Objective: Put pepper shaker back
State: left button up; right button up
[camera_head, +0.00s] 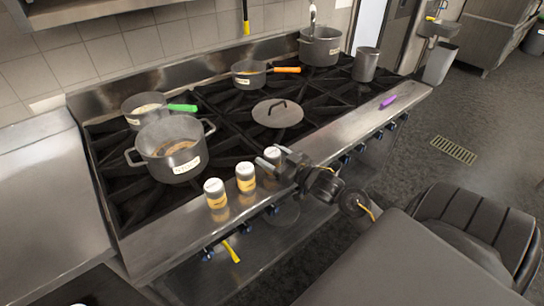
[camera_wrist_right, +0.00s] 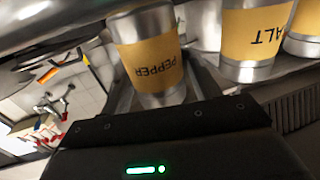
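The pepper shaker (camera_wrist_right: 150,62), yellow-labelled with metal ends, shows upside down in the right wrist view, between my right gripper's fingers (camera_wrist_right: 162,92). I cannot tell whether both fingers press on it. In the head view my right gripper (camera_head: 272,160) is at the rightmost of three shakers on the stove's front ledge, hiding part of it. Another shaker (camera_head: 245,177) and the leftmost shaker (camera_head: 216,193) stand to its left. A salt shaker (camera_wrist_right: 252,40) is beside the pepper shaker in the wrist view. My left gripper is out of view.
The stove (camera_head: 150,232) holds a large labelled pot (camera_head: 172,150), a green-handled pan (camera_head: 146,108), an orange-handled pan (camera_head: 250,74), a back pot (camera_head: 320,46) and a lid (camera_head: 278,113). A purple object (camera_head: 388,101) lies on the front ledge, otherwise clear right of the gripper.

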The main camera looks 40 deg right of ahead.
jog(key=shift+o, duration=0.4)
jog(key=shift+r, duration=0.1)
jog(key=s+d+b, duration=0.2)
jog(key=s, duration=1)
jog(key=shift+w, duration=0.1)
